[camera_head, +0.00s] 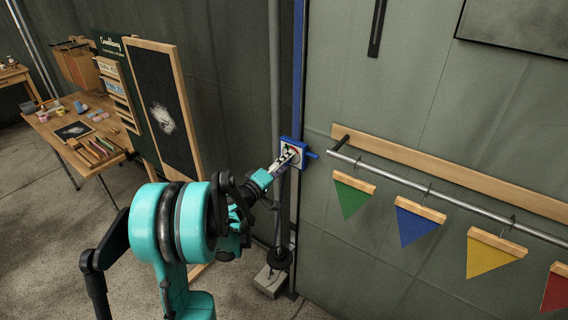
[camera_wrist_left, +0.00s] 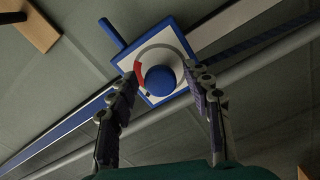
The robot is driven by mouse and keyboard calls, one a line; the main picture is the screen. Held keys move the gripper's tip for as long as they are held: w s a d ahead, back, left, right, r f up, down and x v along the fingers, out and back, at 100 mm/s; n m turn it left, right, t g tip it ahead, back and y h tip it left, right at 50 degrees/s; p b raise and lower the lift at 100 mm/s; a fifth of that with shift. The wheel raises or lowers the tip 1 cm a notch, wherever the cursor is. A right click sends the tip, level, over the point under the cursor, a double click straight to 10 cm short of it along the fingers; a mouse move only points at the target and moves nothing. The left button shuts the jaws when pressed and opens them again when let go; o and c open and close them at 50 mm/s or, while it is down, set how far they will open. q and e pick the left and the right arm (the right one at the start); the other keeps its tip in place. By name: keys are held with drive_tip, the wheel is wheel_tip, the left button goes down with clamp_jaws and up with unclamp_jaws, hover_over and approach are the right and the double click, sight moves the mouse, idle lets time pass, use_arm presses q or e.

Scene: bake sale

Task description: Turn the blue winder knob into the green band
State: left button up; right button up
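The blue winder knob (camera_wrist_left: 160,80) sits on a white dial plate (camera_wrist_left: 176,48) with a blue border. A red band and a grey arc show around the knob; I cannot make out a green band. In the head view the dial plate (camera_head: 284,145) is on a blue upright post, and the knob is hard to make out behind my gripper. My left gripper (camera_head: 284,159) reaches the plate. In the wrist view its fingers (camera_wrist_left: 167,78) are apart, one on each side of the knob, with gaps visible. My right gripper is not in view.
A blue handle (camera_head: 312,155) sticks out from the dial's right side. A metal rail (camera_head: 399,179) with coloured pennants runs to the right. A chalkboard (camera_head: 160,104) and a table (camera_head: 42,125) with goods stand to the left. A heavy base (camera_head: 270,279) is below the post.

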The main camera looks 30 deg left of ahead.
use_arm(q)
drive_tip(key=s+a, duration=0.1)
drive_tip(key=s, duration=1.1)
idle(0.4)
drive_tip(key=s+d+f+m+g+h, duration=0.1)
drive_tip(key=s+d+f+m+g, duration=0.2)
drive_tip(key=d, duration=0.6)
drive_tip(key=d+f+m+g+h, duration=0.1)
drive_tip(key=d+m+g, duration=0.3)
drive_tip(key=d, duration=0.6)
drive_tip(key=s+d+f+m+g+y, duration=0.1)
drive_tip(key=s+d+m+g, duration=0.1)
drive_tip(key=s, duration=0.4)
drive_tip(key=s+d+f+m+g+y, duration=0.1)
drive_tip(key=s+m+y, duration=0.1)
drive_tip(key=s, duration=0.5)
drive_tip(key=shift+s+d+f+m+g+y, duration=0.2)
drive_tip(key=shift+d+m+g+y, duration=0.15)
drive_tip(key=shift+m, duration=0.45)
